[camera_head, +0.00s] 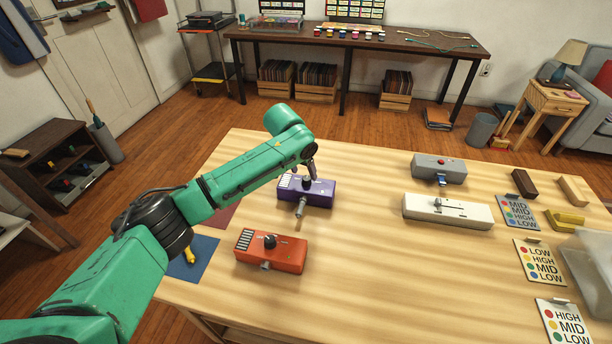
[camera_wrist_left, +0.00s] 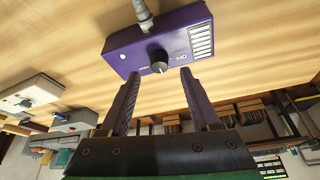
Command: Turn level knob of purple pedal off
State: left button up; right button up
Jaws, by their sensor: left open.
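A grey plug sticks out of the pedal's side. My left gripper (camera_wrist_left: 160,75) is open, its two fingertips close to the knob, one toward each side. Whether they touch it cannot be told. In the head view the left gripper (camera_head: 313,174) is at the pedal's back edge. My right gripper is not in view.
The orange pedal (camera_head: 270,251) stands front left, near a blue mat (camera_head: 196,262). A grey pedal (camera_head: 438,168) and a white pedal (camera_head: 449,211) stand to the right. Label cards (camera_head: 540,259) and small blocks lie farther right. The table's middle front is clear.

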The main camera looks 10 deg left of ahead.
aim_at(306, 178)
pick_arm(q)
jog(key=shift+x, duration=1.9)
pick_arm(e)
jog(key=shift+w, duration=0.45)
pick_arm(q)
jog(key=shift+c, duration=0.3)
grip_shut()
